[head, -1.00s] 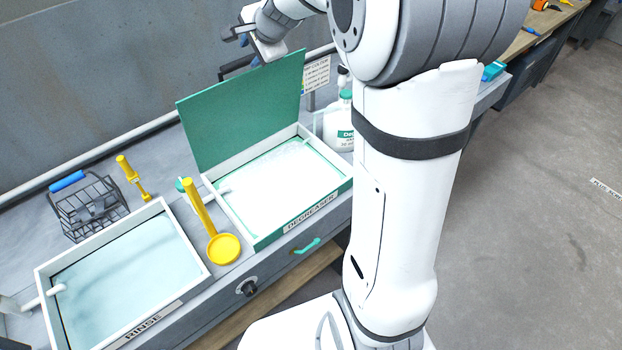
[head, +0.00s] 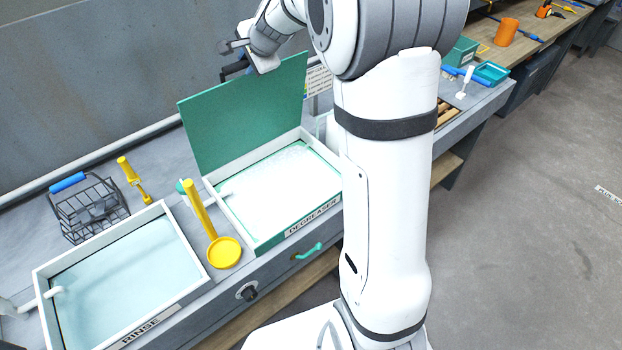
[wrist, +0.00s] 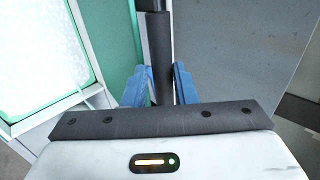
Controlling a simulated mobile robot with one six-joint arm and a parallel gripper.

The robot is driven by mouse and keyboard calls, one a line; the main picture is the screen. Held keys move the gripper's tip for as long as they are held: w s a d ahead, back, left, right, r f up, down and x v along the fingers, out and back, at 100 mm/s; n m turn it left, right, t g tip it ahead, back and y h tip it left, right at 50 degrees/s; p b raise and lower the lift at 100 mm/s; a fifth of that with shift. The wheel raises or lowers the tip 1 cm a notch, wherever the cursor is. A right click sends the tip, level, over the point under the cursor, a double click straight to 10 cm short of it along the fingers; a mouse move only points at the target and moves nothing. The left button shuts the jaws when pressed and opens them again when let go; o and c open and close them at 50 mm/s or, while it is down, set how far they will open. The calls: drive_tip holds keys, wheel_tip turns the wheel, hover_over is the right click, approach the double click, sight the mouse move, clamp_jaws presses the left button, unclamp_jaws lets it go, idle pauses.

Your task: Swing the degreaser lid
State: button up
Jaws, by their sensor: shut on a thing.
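The degreaser tank (head: 262,240) has a white rim and pale liquid, with a DEGREASER label on its front. Its green lid (head: 240,115) stands raised, nearly upright, along the tank's back edge. A dark bar handle (wrist: 158,50) runs up between my blue fingers in the wrist view. My gripper (wrist: 158,88) is shut on this handle. In the head view my wrist is above and behind the lid's top edge, and the fingers are partly hidden. The open tank also shows at the left of the wrist view (wrist: 93,95).
The rinse tank (head: 195,245) stands to the left, with a wire basket (head: 85,208) behind it. A yellow dipper (head: 223,252) lies between the tanks. A teal tray (head: 491,73) and an orange cup (head: 506,32) are on benches at right. The floor at right is clear.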

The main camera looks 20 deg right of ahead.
drive_tip(key=shift+s+d+f+b, duration=0.1)
drive_tip(key=shift+s+f+b, duration=0.25)
drive_tip(key=shift+s+f, duration=0.25)
drive_tip(key=shift+c, duration=0.5)
drive_tip(key=s+b, duration=0.1)
drive_tip(key=s+d+f+b, duration=0.1)
drive_tip(key=s, duration=0.1)
drive_tip(key=s+b, duration=0.2)
drive_tip(key=shift+d+f, duration=0.35)
clamp_jaws()
drive_tip(key=shift+s+d+b, duration=0.2)
drive_tip(key=shift+s+b, duration=0.1)
drive_tip(key=shift+s, duration=0.35)
